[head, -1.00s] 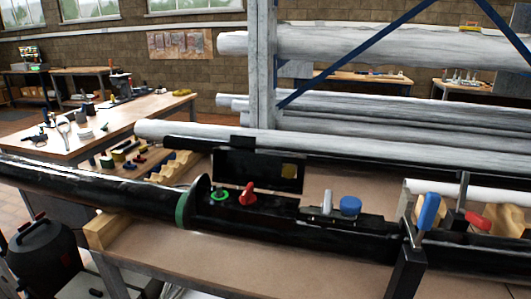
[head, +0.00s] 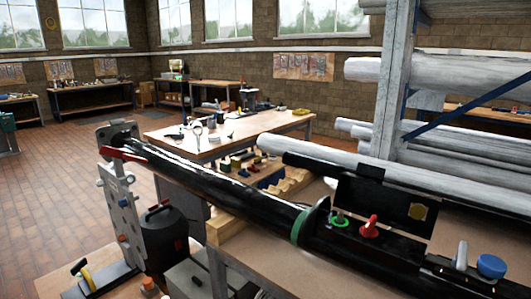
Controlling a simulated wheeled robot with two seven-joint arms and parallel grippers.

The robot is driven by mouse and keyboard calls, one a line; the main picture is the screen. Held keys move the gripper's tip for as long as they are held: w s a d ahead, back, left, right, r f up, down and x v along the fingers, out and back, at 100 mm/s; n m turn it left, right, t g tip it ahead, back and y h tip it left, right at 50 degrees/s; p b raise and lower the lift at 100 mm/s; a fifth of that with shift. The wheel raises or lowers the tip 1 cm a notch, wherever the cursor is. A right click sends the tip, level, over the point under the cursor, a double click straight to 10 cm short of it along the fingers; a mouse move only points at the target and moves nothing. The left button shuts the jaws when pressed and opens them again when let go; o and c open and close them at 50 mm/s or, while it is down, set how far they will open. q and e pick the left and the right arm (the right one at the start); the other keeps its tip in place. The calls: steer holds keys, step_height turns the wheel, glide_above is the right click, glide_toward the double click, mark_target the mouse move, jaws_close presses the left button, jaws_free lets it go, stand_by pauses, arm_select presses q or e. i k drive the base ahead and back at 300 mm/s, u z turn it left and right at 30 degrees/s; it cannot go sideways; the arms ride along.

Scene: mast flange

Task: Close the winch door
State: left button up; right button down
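The winch door (head: 385,208) appears to be the flat black panel with a yellow patch, standing upright behind an opening in the black mast (head: 240,196). The door is open. A green-ringed fitting (head: 339,219) and a red knob (head: 369,227) stand in the opening in front of it. A green band (head: 300,228) circles the mast just left of the opening. Neither of my grippers is in view.
A blue cap (head: 491,266) stands on the mast at the lower right. The mast lies over a bench (head: 285,265), on notched wooden supports (head: 232,232). Grey poles on a rack (head: 397,85) are behind the door. Open tiled floor (head: 60,190) lies left.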

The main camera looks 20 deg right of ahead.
mark_target(364, 194)
steer(key=u, duration=1.15)
steer(key=k, duration=0.45)
steer(key=z, duration=1.85)
steer(key=i, duration=0.15)
steer(key=u, duration=0.45)
